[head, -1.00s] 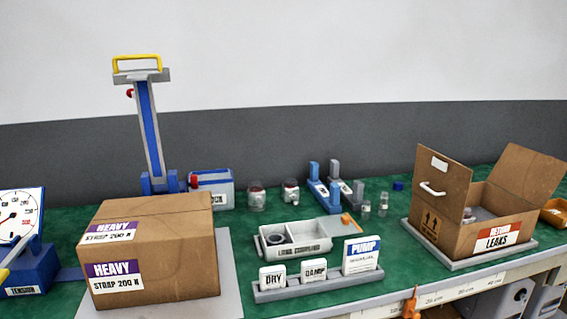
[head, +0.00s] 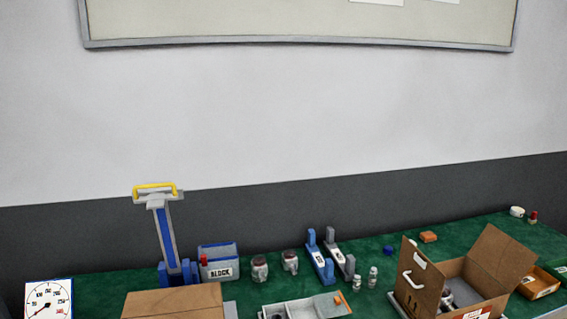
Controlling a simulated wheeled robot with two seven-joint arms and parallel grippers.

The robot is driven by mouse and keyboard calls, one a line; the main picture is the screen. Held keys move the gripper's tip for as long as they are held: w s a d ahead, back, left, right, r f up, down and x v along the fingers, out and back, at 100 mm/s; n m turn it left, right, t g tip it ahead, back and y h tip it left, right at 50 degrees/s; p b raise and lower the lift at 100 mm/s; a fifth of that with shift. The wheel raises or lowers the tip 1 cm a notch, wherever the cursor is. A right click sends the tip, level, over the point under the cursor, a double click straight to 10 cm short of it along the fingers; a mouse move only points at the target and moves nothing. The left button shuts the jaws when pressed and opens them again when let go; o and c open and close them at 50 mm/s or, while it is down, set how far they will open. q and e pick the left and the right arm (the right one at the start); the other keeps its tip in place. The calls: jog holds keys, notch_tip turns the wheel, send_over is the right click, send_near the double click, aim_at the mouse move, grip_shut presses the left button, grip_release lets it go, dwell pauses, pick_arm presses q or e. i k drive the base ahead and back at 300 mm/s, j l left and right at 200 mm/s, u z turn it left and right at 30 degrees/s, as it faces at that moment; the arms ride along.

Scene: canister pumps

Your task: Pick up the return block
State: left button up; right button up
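No label in view reads "return block", so I cannot tell for sure which thing it is. A blue and grey holder (head: 219,269) labelled "BLOCK" stands at the back of the green bench, left of centre. A small red piece (head: 204,261) shows at its left edge. A small orange block (head: 428,237) lies on the bench behind the open cardboard box (head: 425,284). The box's front label is mostly cut off at the bottom edge, and jars show inside it. Neither of my grippers is in view.
A blue and grey stand with a yellow handle (head: 155,188) rises beside the holder. Jars (head: 290,262), small vials (head: 373,277) and two upright clamps (head: 320,258) stand mid-bench. A closed carton (head: 172,302) and a dial gauge (head: 48,302) are front left.

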aim_at(445, 300)
jog(key=k+z, duration=0.2)
jog(key=z, duration=0.15)
jog(key=k+l+z, duration=0.2)
jog(key=z, duration=0.15)
jog(key=k+l+z, duration=0.2)
jog(key=z, duration=0.15)
jog(key=i+l, duration=0.1)
jog(key=l, duration=0.4)
jog(key=i+l, duration=0.1)
jog(key=l, duration=0.4)
jog(key=i+l, duration=0.1)
jog(key=l, duration=0.35)
